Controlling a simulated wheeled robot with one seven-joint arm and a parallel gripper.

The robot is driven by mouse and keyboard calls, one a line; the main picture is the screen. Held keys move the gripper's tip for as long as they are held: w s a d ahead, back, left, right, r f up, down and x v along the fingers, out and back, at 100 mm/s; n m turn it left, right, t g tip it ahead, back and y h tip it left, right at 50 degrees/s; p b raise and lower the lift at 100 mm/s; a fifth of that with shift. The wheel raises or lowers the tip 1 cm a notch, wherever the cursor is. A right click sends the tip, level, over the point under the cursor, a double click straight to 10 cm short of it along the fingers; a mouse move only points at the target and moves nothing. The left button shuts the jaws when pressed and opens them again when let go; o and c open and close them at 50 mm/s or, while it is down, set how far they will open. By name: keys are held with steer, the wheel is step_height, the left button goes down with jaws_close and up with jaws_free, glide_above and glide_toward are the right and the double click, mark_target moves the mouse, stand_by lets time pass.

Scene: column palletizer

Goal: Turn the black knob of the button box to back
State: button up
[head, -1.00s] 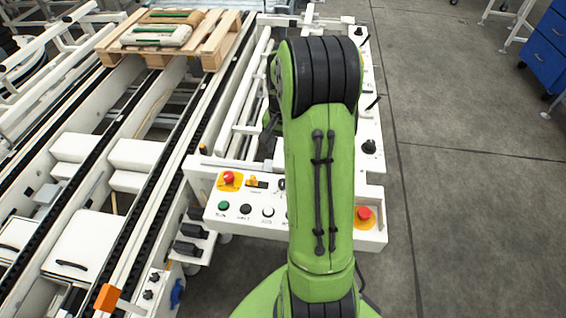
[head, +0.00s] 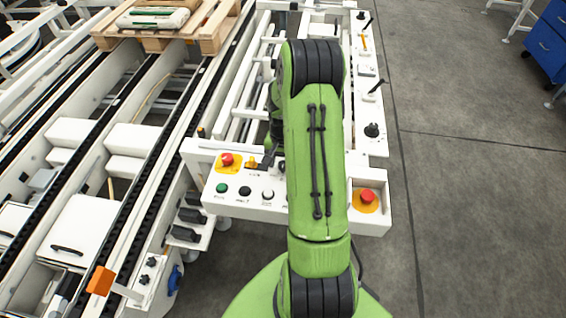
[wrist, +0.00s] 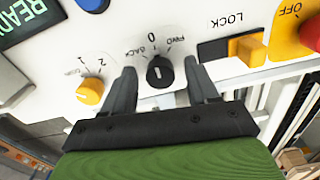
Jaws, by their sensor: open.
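The black knob (wrist: 160,72) of the white button box (wrist: 135,30) shows in the wrist view, with the labels BACK, 0 and FWD around it. Its white mark appears to point toward 0. My gripper (wrist: 162,78) is open, with one finger on each side of the knob. Clear gaps show between the fingers and the knob, so it is not gripped. In the head view the button box (head: 232,203) is partly covered by my green arm, which hides the gripper and most of the knob.
A yellow knob (wrist: 91,90) and an orange-and-black LOCK switch (wrist: 232,50) flank the black knob. A red stop button (head: 367,196) sits at the box's right end. Conveyor rails run left, with a wooden pallet (head: 208,30) behind. The floor (head: 470,210) at right is clear.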

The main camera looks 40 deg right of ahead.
steer(key=shift+c, duration=0.4)
steer(key=c, duration=1)
steer(key=shift+o, duration=0.2)
steer(key=shift+n, duration=0.3)
steer(key=n, duration=0.4)
steer(key=shift+n+b, duration=0.35)
steer(key=shift+n, duration=1.75)
steer(key=o, duration=1)
